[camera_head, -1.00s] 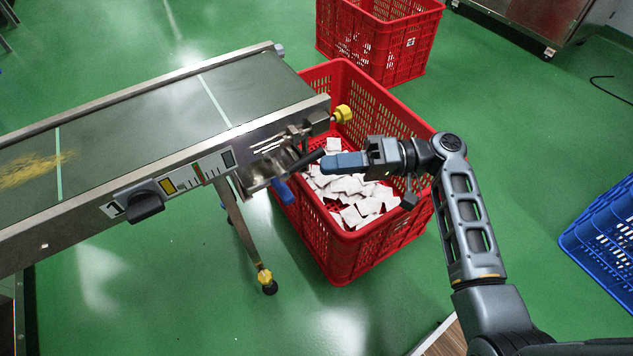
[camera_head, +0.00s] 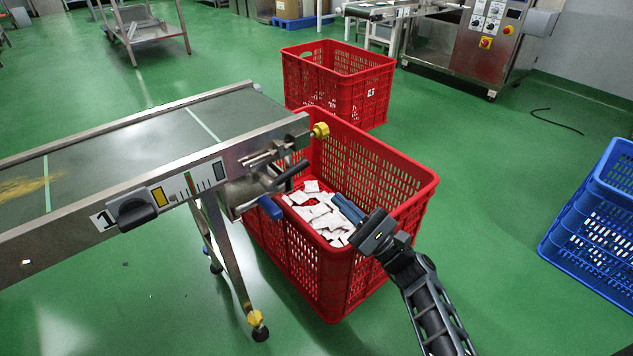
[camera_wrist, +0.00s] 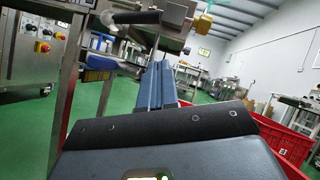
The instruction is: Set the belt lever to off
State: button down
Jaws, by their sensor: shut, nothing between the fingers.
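The conveyor (camera_head: 120,140) stands at the left. Its end carries a black lever handle (camera_head: 294,173), tilted up to the right, and a blue handle (camera_head: 270,208) hanging below it. A black knob (camera_head: 133,210) beside a "1" label sits on the side panel. I cannot tell which of these is the belt lever, and no "off" mark is readable. My gripper (camera_head: 346,208) is shut and empty, over the red crate, right of and apart from the handles. Its blue fingers (camera_wrist: 158,86) show together in the wrist view, with a black bar (camera_wrist: 138,17) of the conveyor end above them.
The near red crate (camera_head: 385,165) holds white teabags (camera_head: 318,214) below the conveyor's end. Another red crate (camera_head: 338,85) stands behind it. A blue crate (camera_head: 590,215) is at the right. Green floor between the crates is clear.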

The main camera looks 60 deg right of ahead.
jog(key=w+a+r, duration=0.1)
jog(key=w+r, duration=0.4)
jog(key=shift+w+a+r+b, duration=0.15)
jog(key=shift+r+b, duration=0.2)
jog(key=shift+r, duration=0.05)
jog(key=shift+r+n+y, duration=0.25)
jog(key=shift+n+y, duration=0.15)
jog(key=shift+n, duration=0.2)
dwell(0.4)
notch_tip(320, 180, up, 9)
jog(key=n+g+y+p, duration=0.4)
jog(key=n+g+p, duration=0.4)
jog(key=n+p, duration=0.8)
send_over(286, 174)
jog(key=s+a+b, duration=0.1)
jog(key=s, duration=0.1)
jog(key=shift+a+r+n+g+h+p, duration=0.15)
jog(key=shift+a+n+g+h+p, duration=0.3)
jog(key=shift+a+n, duration=0.35)
